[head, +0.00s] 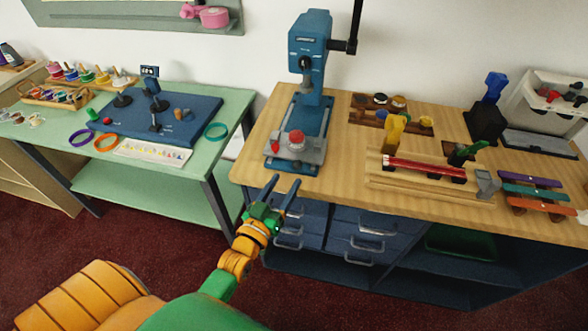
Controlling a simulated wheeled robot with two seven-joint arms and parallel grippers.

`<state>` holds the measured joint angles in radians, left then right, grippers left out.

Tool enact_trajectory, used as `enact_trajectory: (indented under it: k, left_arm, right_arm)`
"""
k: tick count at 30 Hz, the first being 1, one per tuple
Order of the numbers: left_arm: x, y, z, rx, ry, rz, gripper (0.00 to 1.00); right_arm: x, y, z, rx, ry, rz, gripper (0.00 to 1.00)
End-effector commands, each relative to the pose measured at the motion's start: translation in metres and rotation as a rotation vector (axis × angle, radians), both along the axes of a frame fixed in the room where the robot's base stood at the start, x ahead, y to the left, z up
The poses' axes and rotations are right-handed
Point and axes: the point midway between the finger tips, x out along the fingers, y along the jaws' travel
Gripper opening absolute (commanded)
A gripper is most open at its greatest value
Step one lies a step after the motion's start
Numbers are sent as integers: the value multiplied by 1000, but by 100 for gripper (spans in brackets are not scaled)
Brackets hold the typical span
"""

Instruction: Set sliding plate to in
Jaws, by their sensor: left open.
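A blue lever press (310,45) with a black handle stands at the back left of the wooden counter (348,165). A grey sliding plate (312,152) sits low at the front of its blue base, with a round red-topped piece (297,139) on it. The plate's front reaches near the base's front end; how far it is slid cannot be read exactly. My left gripper (284,185) is open and empty. It appears in front of the counter's front edge, just below the press base in the picture, apart from the plate. My right gripper is not in view.
A wooden fixture with a red bar (425,168) and coloured strips (535,193) lie to the right on the counter. A rack of small pots (380,113) stands behind. Drawers (365,232) are below. A green table (228,103) is left, with a gap between.

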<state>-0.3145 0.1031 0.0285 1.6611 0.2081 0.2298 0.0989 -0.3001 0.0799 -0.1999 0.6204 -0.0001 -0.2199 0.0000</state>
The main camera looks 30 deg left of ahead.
Motion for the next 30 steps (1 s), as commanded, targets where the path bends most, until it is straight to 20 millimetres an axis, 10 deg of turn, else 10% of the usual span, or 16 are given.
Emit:
enact_trajectory:
  k: [9,17,24,30]
  left_arm:
    - [57,1,0,1,3,-2,61]
    - [62,2,-1,2,6,-2,61]
    - [62,1,-1,2,7,-2,4]
    - [62,1,-1,2,8,-3,0]
  right_arm:
    - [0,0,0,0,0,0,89]
    - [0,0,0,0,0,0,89]
    - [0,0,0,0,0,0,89]
    - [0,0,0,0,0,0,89]
